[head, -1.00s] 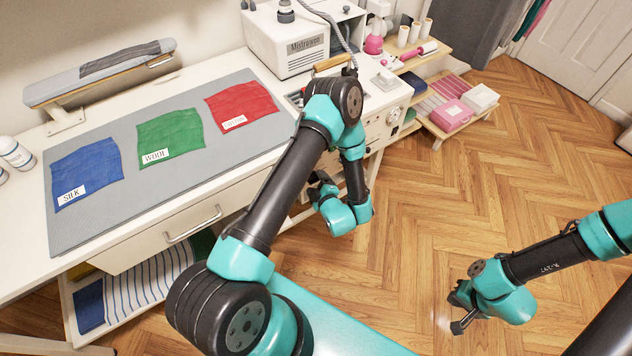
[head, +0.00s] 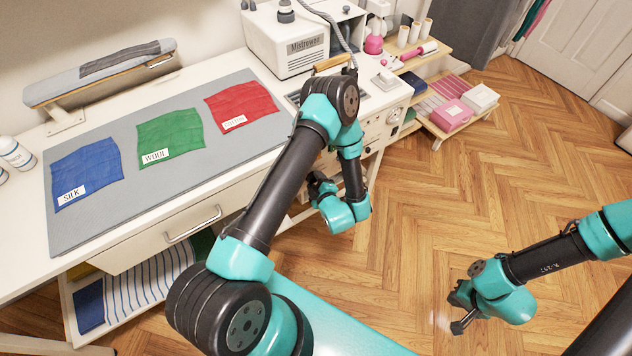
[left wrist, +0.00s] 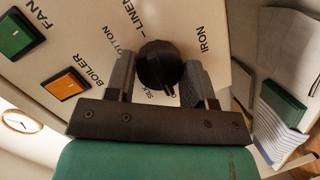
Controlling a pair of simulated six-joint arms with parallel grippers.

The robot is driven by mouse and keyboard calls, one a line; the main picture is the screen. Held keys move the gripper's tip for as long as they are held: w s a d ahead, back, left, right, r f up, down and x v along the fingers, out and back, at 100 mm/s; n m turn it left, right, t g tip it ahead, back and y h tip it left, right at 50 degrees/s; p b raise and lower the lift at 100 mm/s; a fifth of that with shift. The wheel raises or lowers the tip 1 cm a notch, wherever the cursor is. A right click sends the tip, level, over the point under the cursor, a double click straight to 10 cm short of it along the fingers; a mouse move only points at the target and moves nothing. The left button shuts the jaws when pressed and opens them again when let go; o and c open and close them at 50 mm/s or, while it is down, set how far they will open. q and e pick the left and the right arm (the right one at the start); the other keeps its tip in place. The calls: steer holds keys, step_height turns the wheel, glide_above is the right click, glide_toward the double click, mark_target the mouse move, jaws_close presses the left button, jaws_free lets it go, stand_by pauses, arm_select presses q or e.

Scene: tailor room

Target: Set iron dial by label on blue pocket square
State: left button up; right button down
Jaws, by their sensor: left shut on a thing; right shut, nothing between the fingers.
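The blue pocket square (head: 88,165) lies at the left on the grey mat (head: 65,238), its label reading SILK (head: 72,195). In the left wrist view, the round black iron dial (left wrist: 158,66) is on a cream panel with IRON, LINEN, COTTON and partly hidden SILK printed around it. My left gripper (left wrist: 165,82) is shut on the dial, a finger on each side. The dial's pointer cannot be made out. In the head view my left gripper (head: 318,184) is low at the desk's front, partly hidden by my arm. My right gripper (head: 456,322) is shut and empty above the floor.
Green WOOL (head: 170,135) and red (head: 243,103) cloths lie beside the blue one. The panel has a green FAN switch (left wrist: 14,38) and an orange BOILER switch (left wrist: 66,85). A white steam machine (head: 290,45) stands at the back. Open floor lies at the right.

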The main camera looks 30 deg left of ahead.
stand_by(0.3)
arm_select(q)
steer(key=m+g, duration=0.1)
steer(key=m, duration=0.2)
steer(key=shift+m+g, duration=0.3)
steer(key=shift+g, duration=0.1)
steer(key=shift+d+m+g+y, duration=0.1)
steer(key=shift+m+g+y, duration=0.5)
steer(key=shift+m, duration=0.9)
steer(key=o, duration=0.9)
steer(key=shift+w, duration=0.1)
steer(key=v, duration=1.7)
steer(key=shift+d+r, duration=0.15)
steer(key=shift+r, duration=0.1)
